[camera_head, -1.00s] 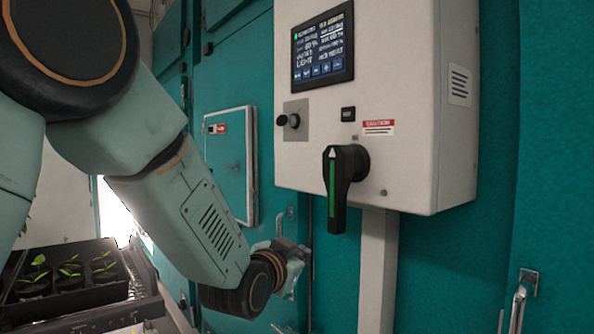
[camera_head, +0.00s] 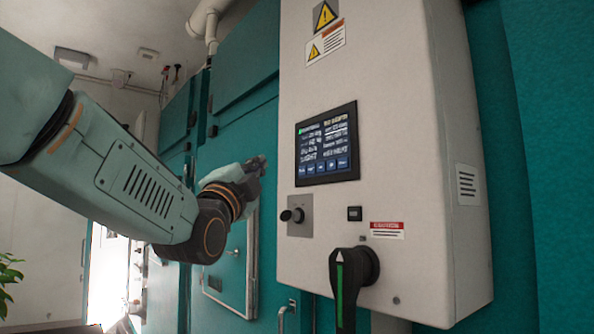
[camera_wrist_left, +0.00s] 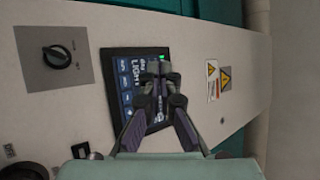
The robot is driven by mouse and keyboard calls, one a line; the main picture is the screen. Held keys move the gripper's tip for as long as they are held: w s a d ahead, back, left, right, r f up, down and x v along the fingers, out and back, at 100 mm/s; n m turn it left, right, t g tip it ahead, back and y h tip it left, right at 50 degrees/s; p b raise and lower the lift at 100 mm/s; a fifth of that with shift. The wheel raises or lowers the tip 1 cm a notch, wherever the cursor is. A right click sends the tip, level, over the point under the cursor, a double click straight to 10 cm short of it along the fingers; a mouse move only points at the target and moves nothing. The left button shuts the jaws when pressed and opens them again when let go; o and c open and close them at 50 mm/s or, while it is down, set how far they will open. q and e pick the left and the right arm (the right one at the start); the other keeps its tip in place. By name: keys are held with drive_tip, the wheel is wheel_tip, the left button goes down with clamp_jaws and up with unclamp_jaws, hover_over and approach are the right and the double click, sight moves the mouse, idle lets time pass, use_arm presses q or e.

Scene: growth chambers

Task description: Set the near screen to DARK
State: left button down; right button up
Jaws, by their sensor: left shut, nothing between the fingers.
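The near screen (camera_head: 326,145) is a dark touch panel on the front of a white control box, with a row of blue buttons along its bottom edge. My left gripper (camera_head: 260,162) is to the left of the screen in the head view, apart from the box. In the left wrist view the gripper (camera_wrist_left: 160,68) is shut and empty, its fingertips covering part of the screen. My right gripper is not in view.
Below the screen are a black knob (camera_head: 292,215), a small black switch (camera_head: 354,213) and a large rotary handle (camera_head: 346,285) with a green stripe. Teal chamber walls (camera_head: 545,130) stand behind. A plant (camera_head: 8,275) is at the lower left.

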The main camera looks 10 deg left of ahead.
sight(312, 169)
use_arm(q)
drive_tip(key=shift+m+h, duration=0.3)
drive_tip(key=shift+m, duration=0.5)
drive_tip(key=shift+w+d+r+p, duration=0.15)
drive_tip(key=shift+w+d+p, duration=0.9)
drive_tip(key=shift+w+d, duration=2.15)
drive_tip(key=shift+w+a, duration=0.15)
drive_tip(key=shift+a, duration=0.05)
drive_tip(key=shift+d, duration=0.15)
drive_tip(key=shift+w, duration=0.1)
